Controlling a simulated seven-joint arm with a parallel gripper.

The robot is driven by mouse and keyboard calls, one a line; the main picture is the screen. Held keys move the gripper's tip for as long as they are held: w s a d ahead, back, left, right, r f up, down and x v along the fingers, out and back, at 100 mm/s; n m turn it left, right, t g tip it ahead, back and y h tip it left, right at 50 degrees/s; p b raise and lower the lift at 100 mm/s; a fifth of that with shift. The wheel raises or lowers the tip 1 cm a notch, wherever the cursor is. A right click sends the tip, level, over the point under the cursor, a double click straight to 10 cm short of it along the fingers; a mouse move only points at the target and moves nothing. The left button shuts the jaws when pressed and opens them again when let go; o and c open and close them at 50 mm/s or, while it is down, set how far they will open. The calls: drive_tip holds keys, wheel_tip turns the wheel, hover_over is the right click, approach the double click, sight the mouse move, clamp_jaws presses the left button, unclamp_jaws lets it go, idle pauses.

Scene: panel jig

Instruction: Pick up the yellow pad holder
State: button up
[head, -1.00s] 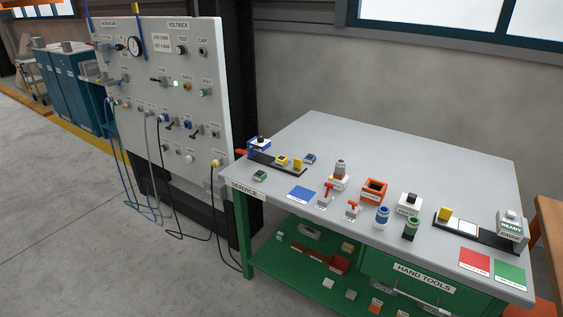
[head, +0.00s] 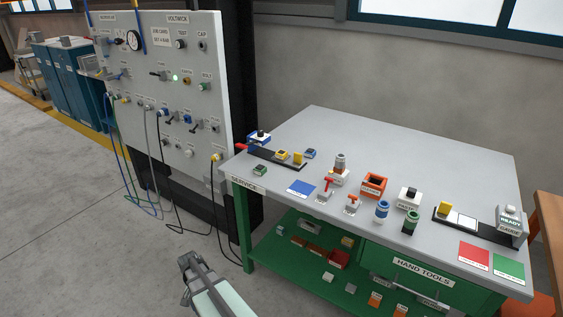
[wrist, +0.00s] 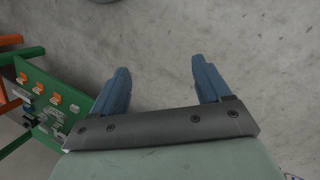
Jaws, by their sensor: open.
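A small yellow block with a dark top (head: 282,155), which looks like the yellow pad holder, sits on the black rail at the table's left side in the head view. A plain yellow upright piece (head: 298,158) stands just right of it on the same rail. In the head view my arm's end shows low in front of the table, well away from the yellow block.
The grey table (head: 400,150) is clear at the back. Several parts stand along its front, including an orange box (head: 374,185) and blue (head: 382,210) and green (head: 411,222) cylinders. A panel (head: 150,60) with hanging cables stands left. Green shelving holds small parts below.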

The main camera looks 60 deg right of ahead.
drive_tip(key=w+d+r+m+t, duration=0.1)
drive_tip(key=w+d+r+m, duration=0.25)
drive_tip(key=d+r, duration=0.45)
drive_tip(key=w+d+r+m+t, duration=0.1)
drive_tip(key=w+d+r+m, duration=0.3)
drive_tip(key=d, duration=0.7)
drive_tip(key=d+r+t+h, duration=0.1)
drive_tip(key=d+r, duration=1.6)
drive_tip(key=d, duration=0.5)
drive_tip(key=d+r, duration=1.7)
drive_tip(key=d, duration=0.5)
hover_over(282, 152)
drive_tip(key=shift+n, duration=0.45)
drive_tip(key=f, duration=0.8)
drive_tip(key=shift+w+d+f, duration=0.2)
drive_tip(key=shift+w+d, duration=0.05)
drive_tip(key=shift+d, duration=0.05)
drive_tip(key=shift+s+a+f, duration=0.1)
drive_tip(key=shift+a+f, duration=0.1)
drive_tip(key=shift+f, duration=0.5)
drive_tip(key=shift+a+f, duration=0.15)
drive_tip(key=shift+f, duration=1.8)
